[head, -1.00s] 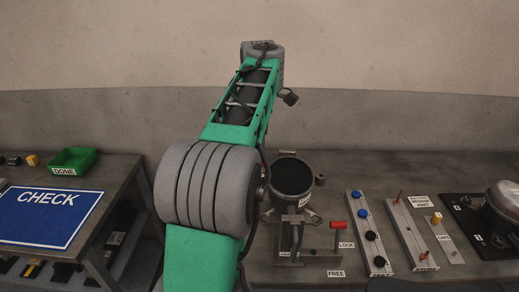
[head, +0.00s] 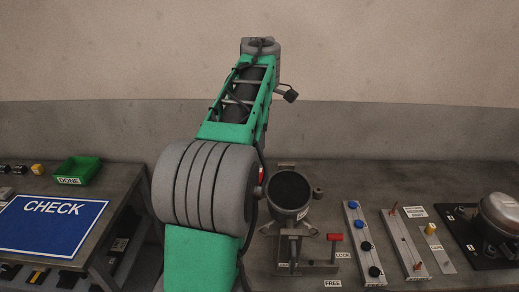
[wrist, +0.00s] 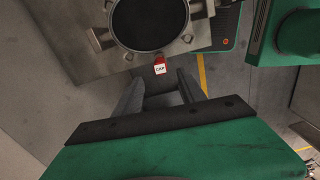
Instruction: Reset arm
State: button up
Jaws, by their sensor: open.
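My green and grey arm rises through the middle of the head view and hides part of the bench. My gripper (wrist: 160,88) shows in the wrist view, with its two fingers apart and nothing between them. It does not show clearly in the head view. Just beyond the fingertips in the wrist view is a round dark-topped vessel (wrist: 150,20) with a red tab (wrist: 160,66) labelled CAP at its rim. The same vessel (head: 289,190) stands in a clamp fixture in the head view.
A red-handled lever (head: 335,238) sits by the LOCK and FREE labels. Rails with blue and black knobs (head: 364,240) and a metal compressor (head: 500,215) stand to the right. A blue CHECK mat (head: 50,222) and a green DONE bin (head: 76,171) are on the left table.

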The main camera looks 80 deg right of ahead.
jog(key=shift+r, duration=0.75)
jog(key=w+a+f+t+h, duration=0.1)
jog(key=w+a+f+t, duration=0.15)
jog(key=w+a, duration=2.1)
jog(key=a+f+m+t, duration=0.1)
jog(key=a+f, duration=0.4)
jog(key=a, duration=0.7)
jog(key=w+a+f+t, duration=0.1)
jog(key=a+f, duration=0.4)
jog(key=a, duration=0.7)
jog(key=shift+w+a+f+m+y, duration=0.2)
jog(key=shift+w+m+y, duration=0.1)
jog(key=shift+m, duration=0.1)
jog(key=shift+s, duration=0.1)
